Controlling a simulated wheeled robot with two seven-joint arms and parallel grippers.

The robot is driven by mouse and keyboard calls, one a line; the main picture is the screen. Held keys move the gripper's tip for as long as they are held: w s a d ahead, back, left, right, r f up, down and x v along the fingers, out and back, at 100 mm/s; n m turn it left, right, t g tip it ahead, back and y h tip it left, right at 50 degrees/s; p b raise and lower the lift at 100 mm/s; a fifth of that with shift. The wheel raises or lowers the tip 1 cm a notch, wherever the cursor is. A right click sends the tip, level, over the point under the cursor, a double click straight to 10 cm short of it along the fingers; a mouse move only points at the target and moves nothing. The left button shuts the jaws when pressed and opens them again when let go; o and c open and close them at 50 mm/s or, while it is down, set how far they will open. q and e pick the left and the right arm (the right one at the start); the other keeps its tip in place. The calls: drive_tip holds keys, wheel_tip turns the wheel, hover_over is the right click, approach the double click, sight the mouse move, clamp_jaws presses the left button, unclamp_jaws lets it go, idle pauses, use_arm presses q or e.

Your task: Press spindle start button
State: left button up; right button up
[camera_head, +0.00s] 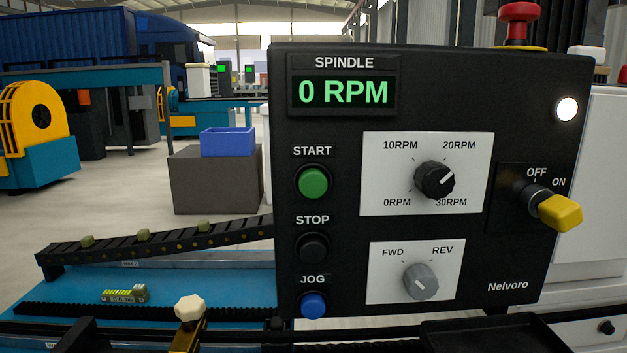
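The black control panel (400,225) fills the right half of the head view. Its green start button (313,182) sits under the START label in the left column. The spindle display (343,92) above it reads 0 RPM in green. The black stop button (313,247) and blue jog button (313,305) sit below in the same column. Nothing covers the start button. Neither of my grippers can be made out in this view.
Right of the buttons are a black speed knob (435,179), a grey FWD/REV knob (421,281) and a yellow-handled OFF/ON switch (560,212). A red mushroom button (517,22) stands on top. A white lamp (567,109) appears lit. A white-knobbed lever (189,309) stands below left.

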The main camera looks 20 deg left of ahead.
use_arm(q)
clamp_jaws()
idle(1.8)
